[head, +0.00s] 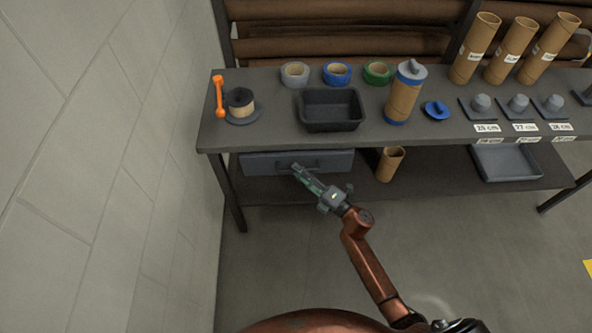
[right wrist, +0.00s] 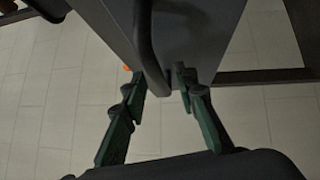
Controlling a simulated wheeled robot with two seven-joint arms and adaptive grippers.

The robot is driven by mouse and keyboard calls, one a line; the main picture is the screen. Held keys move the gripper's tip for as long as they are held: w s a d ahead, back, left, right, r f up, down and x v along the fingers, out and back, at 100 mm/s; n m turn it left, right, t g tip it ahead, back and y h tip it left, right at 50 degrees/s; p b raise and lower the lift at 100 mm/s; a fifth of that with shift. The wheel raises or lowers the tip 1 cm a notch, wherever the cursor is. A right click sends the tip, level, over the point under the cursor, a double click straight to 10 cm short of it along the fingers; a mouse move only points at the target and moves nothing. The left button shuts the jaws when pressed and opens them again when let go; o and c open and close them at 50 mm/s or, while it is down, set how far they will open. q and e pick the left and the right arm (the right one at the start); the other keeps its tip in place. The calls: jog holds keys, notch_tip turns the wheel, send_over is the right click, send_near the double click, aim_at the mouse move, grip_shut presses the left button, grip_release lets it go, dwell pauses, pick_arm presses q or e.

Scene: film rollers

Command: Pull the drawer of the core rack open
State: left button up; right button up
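The drawer (head: 258,164) is a grey-blue front under the left part of the rack's dark table top. It looks shut or nearly so. Its dark bar handle (head: 312,163) also shows in the right wrist view (right wrist: 149,50). My right gripper (head: 296,168) is at the handle in the head view. In the right wrist view its green fingers (right wrist: 160,82) are apart, one on each side of the handle's end. A gap shows between the handle and the right finger; contact on the left finger is unclear. My left gripper is not in view.
On the table top (head: 270,103) stand a black bin (head: 331,108), tape rolls (head: 337,73), a capped cardboard tube (head: 404,95) and an orange tool (head: 218,95). A short tube (head: 390,164) stands on the lower shelf, right of the drawer. A wall (head: 110,150) is at left. Floor in front is clear.

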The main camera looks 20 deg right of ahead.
jog(key=shift+w+a, duration=0.35)
jog(key=shift+w, duration=0.2)
jog(key=shift+c, duration=0.7)
grip_shut()
